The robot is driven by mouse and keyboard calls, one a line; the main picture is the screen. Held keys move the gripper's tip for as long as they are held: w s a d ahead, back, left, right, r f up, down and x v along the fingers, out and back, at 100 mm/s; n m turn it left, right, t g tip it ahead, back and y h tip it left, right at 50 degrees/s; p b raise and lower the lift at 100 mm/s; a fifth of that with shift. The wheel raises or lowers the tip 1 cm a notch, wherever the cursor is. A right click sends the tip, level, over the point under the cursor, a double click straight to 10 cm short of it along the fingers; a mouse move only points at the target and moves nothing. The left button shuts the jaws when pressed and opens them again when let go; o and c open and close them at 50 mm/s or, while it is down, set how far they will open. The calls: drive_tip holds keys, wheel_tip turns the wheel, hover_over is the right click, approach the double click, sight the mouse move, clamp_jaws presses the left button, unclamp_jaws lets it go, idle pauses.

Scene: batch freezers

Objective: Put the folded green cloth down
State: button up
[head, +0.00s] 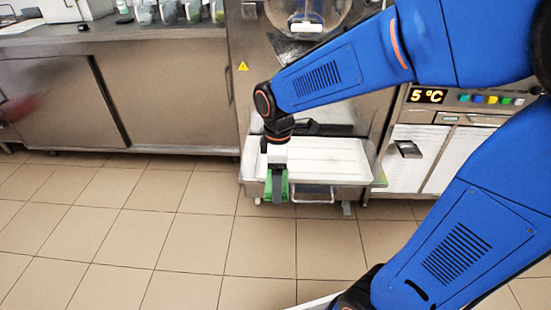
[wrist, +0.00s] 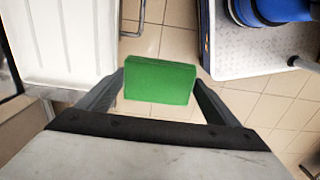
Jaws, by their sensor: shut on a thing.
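The folded green cloth (wrist: 160,82) is held between the two fingers of my gripper (wrist: 160,88) in the wrist view. In the head view the cloth (head: 269,188) shows as green edges around my gripper (head: 277,190), which points down. My gripper and the cloth appear in front of a white tray (head: 325,160) low at the machine's foot. In the wrist view the cloth is over the tiled floor, to the right of the white tray (wrist: 60,45). How high it hangs is hard to tell.
A steel counter (head: 150,45) with several cups (head: 168,12) stands at the left. A unit with a "5 °C" display (head: 428,96) stands at the right. The tiled floor (head: 180,235) in front is clear. My own base shows at the upper right of the wrist view.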

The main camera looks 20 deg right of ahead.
drive_tip(key=shift+a, duration=0.1)
drive_tip(key=w+d, duration=0.2)
drive_tip(key=w, duration=0.4)
drive_tip(key=w+d+f, duration=0.1)
drive_tip(key=w+d, duration=0.1)
drive_tip(key=w, duration=0.4)
drive_tip(key=w+d+f, duration=0.1)
drive_tip(key=w+d, duration=0.1)
drive_tip(key=w, duration=0.4)
drive_tip(key=shift+w, duration=0.15)
drive_tip(key=shift+f, duration=2.15)
drive_tip(key=shift+w+f, duration=0.2)
drive_tip(key=shift+f, duration=0.2)
drive_tip(key=o, duration=1.3)
drive_tip(key=shift+f, duration=0.15)
